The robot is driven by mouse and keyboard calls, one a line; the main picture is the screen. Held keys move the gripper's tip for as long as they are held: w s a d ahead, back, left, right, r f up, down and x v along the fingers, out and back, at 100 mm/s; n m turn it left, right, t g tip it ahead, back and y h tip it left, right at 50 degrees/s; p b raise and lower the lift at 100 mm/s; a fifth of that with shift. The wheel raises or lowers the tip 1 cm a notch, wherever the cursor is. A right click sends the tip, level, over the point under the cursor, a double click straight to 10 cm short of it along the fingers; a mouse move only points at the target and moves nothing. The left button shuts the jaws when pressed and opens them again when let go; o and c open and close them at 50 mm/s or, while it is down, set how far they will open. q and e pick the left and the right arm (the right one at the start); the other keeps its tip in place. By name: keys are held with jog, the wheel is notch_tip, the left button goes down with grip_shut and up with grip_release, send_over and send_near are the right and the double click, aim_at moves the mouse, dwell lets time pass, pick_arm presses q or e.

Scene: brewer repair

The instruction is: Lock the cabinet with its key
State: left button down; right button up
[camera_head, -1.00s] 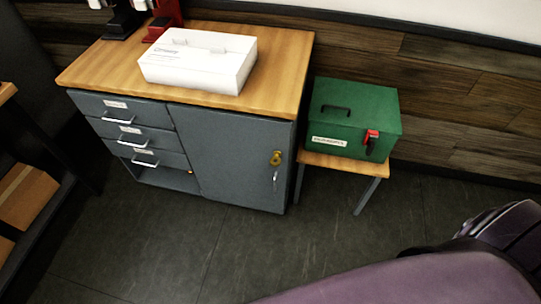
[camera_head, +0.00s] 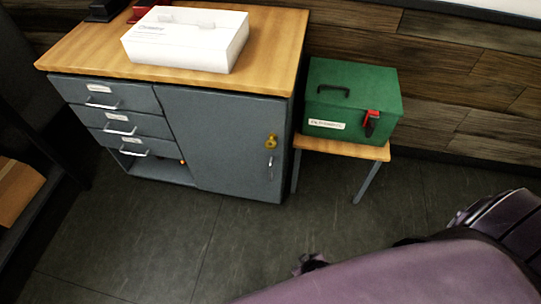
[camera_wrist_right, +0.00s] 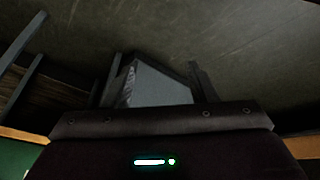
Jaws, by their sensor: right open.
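The grey cabinet (camera_head: 225,140) stands under a wooden top, with its right-hand door shut. A brass lock piece (camera_head: 271,141) sits on the door near its right edge, above a metal handle (camera_head: 271,166); I cannot tell whether a key is in it. A tiny orange-yellow spot (camera_head: 182,161) shows by the open compartment below the drawers, too small to identify. My right gripper (camera_wrist_right: 156,72) is open and empty in the right wrist view, with a grey panel seen beyond its fingers. Its dark tip (camera_head: 311,263) barely shows in the head view, well below the door. My left gripper is not in view.
A green box (camera_head: 350,100) with a red latch stands on a small wooden stool (camera_head: 340,147) right of the cabinet. A white box (camera_head: 185,40) lies on the cabinet top. The floor (camera_head: 150,240) in front is clear. A cardboard box (camera_head: 18,190) sits at far left.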

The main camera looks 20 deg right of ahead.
jog(key=shift+o, duration=0.6)
jog(key=w+t+b, duration=0.3)
jog(key=w+b, duration=0.3)
jog(key=w, duration=0.7)
jog(key=shift+a, duration=0.3)
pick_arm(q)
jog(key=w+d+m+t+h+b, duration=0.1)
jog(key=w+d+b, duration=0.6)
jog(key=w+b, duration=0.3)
pick_arm(e)
jog(key=m+t+h+b, duration=0.4)
jog(key=m+t+b, duration=0.1)
jog(key=t+b, duration=0.45)
send_near(271, 149)
jog(key=w, duration=0.4)
jog(key=shift+w+d+r, duration=0.1)
jog(key=shift+w+d, duration=0.05)
jog(key=shift+d, duration=0.35)
jog(key=b+x, duration=0.1)
jog(key=x, duration=0.6)
jog(key=shift+w+d+b, duration=0.15)
jog(key=shift+d+b, duration=0.05)
jog(key=shift+b, duration=0.1)
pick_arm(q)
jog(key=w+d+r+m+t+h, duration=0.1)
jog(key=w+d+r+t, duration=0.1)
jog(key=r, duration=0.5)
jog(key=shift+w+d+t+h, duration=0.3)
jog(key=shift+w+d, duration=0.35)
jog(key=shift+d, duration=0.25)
